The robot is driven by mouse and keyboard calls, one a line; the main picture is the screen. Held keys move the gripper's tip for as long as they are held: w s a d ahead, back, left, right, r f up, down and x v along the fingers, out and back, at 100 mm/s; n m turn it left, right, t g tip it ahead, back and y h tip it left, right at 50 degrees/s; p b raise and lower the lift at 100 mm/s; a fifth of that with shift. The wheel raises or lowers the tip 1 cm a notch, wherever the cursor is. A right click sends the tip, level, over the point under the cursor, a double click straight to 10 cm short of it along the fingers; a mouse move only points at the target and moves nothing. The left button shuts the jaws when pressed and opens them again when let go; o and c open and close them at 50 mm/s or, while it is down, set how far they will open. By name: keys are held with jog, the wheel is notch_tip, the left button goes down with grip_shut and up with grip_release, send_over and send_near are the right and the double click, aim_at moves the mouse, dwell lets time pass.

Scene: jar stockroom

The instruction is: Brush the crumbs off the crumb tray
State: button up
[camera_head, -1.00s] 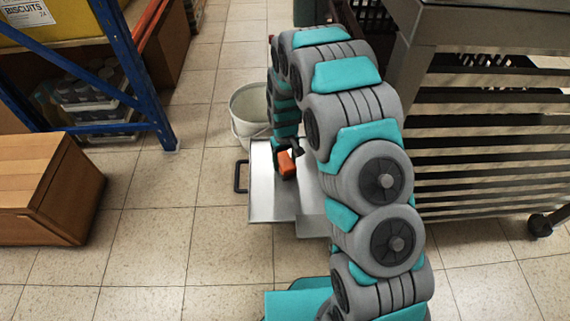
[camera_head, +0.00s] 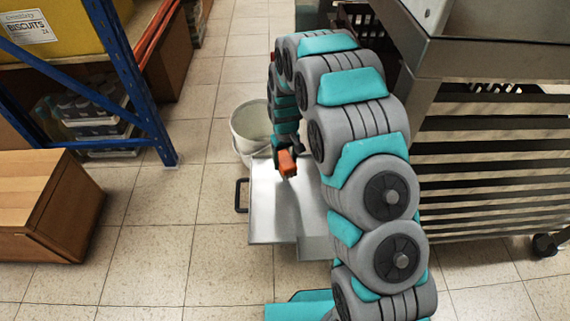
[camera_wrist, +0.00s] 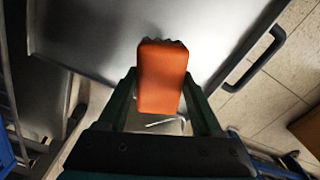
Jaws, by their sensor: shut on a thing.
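The crumb tray (camera_head: 268,222) is a flat silver metal tray with a dark handle (camera_head: 242,195) on its left side. It fills much of the upper wrist view (camera_wrist: 90,30). My gripper (camera_wrist: 160,82) is shut on an orange brush (camera_wrist: 160,70), whose dark ragged bristle edge shows at its far end. In the head view the brush (camera_head: 287,163) is over the tray's far part. I cannot tell whether the bristles touch the tray. No crumbs can be made out in either view. My arm hides the tray's right side.
A whitish bucket (camera_head: 250,128) stands at the tray's far end. A slatted metal rack (camera_head: 490,165) on casters is to the right. A wooden box (camera_head: 45,205) and a blue-framed shelf (camera_head: 135,85) are to the left. Tiled floor between them is clear.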

jog(key=shift+r, duration=1.65)
